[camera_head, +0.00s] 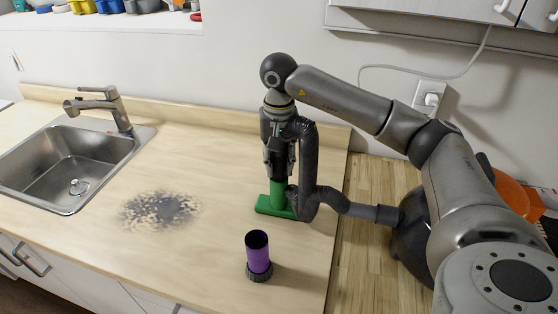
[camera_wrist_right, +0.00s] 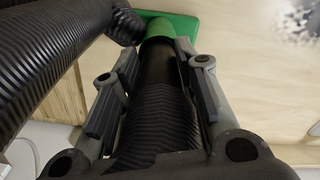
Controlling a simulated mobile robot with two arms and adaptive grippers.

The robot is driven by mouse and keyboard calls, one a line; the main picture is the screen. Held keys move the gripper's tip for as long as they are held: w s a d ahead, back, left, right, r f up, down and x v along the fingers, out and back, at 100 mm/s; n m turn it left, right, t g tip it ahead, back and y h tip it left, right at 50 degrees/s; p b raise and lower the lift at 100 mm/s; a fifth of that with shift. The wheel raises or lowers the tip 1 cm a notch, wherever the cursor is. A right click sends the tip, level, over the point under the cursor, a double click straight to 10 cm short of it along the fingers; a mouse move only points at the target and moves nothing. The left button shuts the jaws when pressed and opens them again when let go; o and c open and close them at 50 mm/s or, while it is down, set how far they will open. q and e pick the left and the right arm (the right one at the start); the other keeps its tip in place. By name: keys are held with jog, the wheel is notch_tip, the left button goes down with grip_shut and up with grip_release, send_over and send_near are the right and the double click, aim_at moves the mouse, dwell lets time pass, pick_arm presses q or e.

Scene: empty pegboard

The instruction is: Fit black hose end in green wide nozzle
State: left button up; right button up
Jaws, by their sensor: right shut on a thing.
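The green wide nozzle (camera_head: 278,194) stands on the counter with its flat base down and its tube upright. It also shows at the top of the right wrist view (camera_wrist_right: 183,27). My right gripper (camera_head: 278,172) points down over the nozzle. In the wrist view its fingers (camera_wrist_right: 160,82) are shut on the black hose end (camera_wrist_right: 158,62), one on each side. The hose end lines up with the green tube and meets its top; how deep it sits inside I cannot tell. The ribbed black hose (camera_head: 308,165) loops down beside the gripper. My left gripper is not in view.
A purple nozzle (camera_head: 258,252) with a dark brush base stands on the counter in front. The hose runs right to a dark vacuum body (camera_head: 408,238). A dark dirt patch (camera_head: 165,208) and a sink (camera_head: 70,165) lie left. The counter between is clear.

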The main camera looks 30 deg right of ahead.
jog(key=shift+f, duration=0.3)
jog(key=o, duration=1.1)
jog(key=shift+r, duration=0.1)
notch_tip(320, 180, up, 12)
jog(key=shift+f, duration=0.1)
